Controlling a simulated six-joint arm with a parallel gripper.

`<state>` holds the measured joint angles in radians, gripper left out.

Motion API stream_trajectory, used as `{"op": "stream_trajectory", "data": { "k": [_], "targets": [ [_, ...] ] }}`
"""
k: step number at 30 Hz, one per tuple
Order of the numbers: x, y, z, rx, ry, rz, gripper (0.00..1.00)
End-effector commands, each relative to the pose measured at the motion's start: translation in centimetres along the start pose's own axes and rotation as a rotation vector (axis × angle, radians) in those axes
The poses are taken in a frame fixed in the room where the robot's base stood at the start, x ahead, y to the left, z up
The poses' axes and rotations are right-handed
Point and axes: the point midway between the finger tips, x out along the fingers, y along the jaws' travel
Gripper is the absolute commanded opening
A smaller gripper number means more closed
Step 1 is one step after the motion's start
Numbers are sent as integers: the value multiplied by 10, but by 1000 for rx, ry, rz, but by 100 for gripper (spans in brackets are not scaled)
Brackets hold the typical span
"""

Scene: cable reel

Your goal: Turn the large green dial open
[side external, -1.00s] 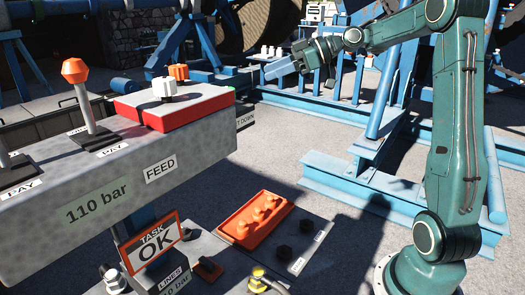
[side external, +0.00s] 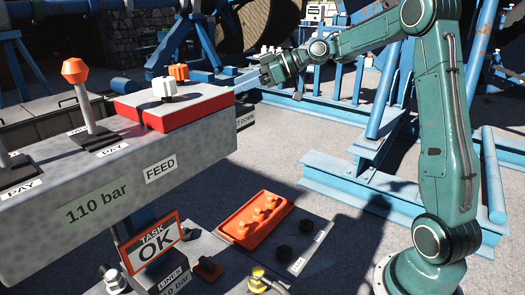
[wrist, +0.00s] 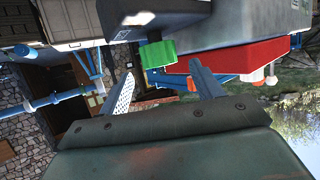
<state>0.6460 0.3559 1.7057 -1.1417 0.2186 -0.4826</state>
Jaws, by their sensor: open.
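The large green dial (wrist: 160,53) shows in the wrist view, sticking out from the side of the grey console (wrist: 220,30). In the side external view it is almost wholly hidden behind the red box on the console. The dial appears between the fingertips but farther off, and I see no contact. In the side external view my gripper (side external: 242,82) is at the far right end of the console, by the red box.
The red box (side external: 180,110) on the console carries a white knob (side external: 164,88) and an orange knob (side external: 179,72). An orange-topped lever (side external: 76,72) stands at the left. Blue steel frames (side external: 380,190) stand right of the console.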

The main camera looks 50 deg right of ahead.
Motion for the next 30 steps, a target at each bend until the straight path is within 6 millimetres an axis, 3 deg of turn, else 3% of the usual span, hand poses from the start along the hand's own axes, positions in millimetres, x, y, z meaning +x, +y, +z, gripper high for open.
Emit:
{"op": "stream_trajectory", "data": {
  "k": [10, 24, 30],
  "targets": [
    [43, 0, 0, 0, 0, -2, 65],
    [52, 0, 0, 0, 1, 1, 65],
    [52, 0, 0, 0, 1, 1, 26]
  ]
}}
